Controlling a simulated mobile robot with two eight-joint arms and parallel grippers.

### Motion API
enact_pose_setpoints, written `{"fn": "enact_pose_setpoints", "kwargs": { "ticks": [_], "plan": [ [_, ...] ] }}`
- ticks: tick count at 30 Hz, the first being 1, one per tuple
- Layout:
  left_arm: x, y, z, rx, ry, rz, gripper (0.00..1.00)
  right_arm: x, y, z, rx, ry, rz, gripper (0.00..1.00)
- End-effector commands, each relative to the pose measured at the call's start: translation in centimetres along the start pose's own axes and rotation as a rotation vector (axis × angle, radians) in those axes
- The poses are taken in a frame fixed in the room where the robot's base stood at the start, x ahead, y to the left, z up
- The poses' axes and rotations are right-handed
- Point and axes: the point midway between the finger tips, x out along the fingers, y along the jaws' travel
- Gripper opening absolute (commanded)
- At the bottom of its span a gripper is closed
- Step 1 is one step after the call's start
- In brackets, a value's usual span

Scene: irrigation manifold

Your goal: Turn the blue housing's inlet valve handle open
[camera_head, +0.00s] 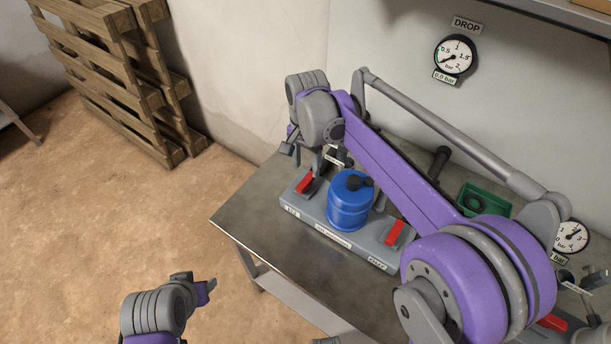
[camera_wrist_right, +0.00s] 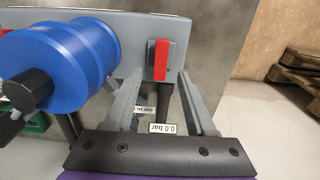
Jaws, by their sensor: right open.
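The blue housing (camera_head: 350,203) stands upright on a grey base (camera_head: 317,216) on the metal table. A red handle (camera_head: 304,183) is at the base's left end, and another red handle (camera_head: 394,232) is at its right end. Both lie across the base. My right gripper (camera_head: 303,158) is open and empty above the left end. In the right wrist view the left-end handle (camera_wrist_right: 161,60) shows just beyond and between the two fingertips (camera_wrist_right: 158,80), apart from both. My left gripper (camera_head: 207,289) is low at the left, off the table; its jaw opening is unclear.
A green tray (camera_head: 484,201) and a dark upright fitting (camera_head: 439,160) stand behind my right arm. A wall gauge (camera_head: 455,54) marked DROP has a 0.0 bar label. Another gauge (camera_head: 571,237) is at the right. Wooden pallets (camera_head: 125,85) lean on the wall.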

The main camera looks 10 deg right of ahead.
Motion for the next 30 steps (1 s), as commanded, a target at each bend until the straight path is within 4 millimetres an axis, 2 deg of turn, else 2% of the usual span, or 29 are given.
{"fn": "enact_pose_setpoints", "kwargs": {
  "ticks": [3,9,14,21,23,30],
  "plan": [
    [0.2,0.0,0.1,0.000,-0.001,0.000,0.50,2.4,0.0,0.0,0.000,0.000,0.000,0.56],
    [0.3,0.0,0.2,0.000,-0.002,0.000,0.50,4.9,0.0,0.0,0.000,0.000,0.000,0.56],
    [0.3,0.0,0.3,0.000,-0.002,0.000,0.50,5.7,0.0,0.0,0.000,0.000,0.000,0.56],
    [0.3,0.0,0.2,0.000,-0.002,0.000,0.50,5.8,0.0,0.0,-0.001,0.000,0.000,0.56],
    [0.3,0.0,0.2,0.000,-0.002,0.000,0.50,5.7,0.0,0.0,-0.001,0.000,0.000,0.47],
    [0.3,0.0,0.2,0.000,-0.002,0.000,0.50,5.7,0.0,0.0,-0.001,0.000,0.000,0.04]
  ]
}}
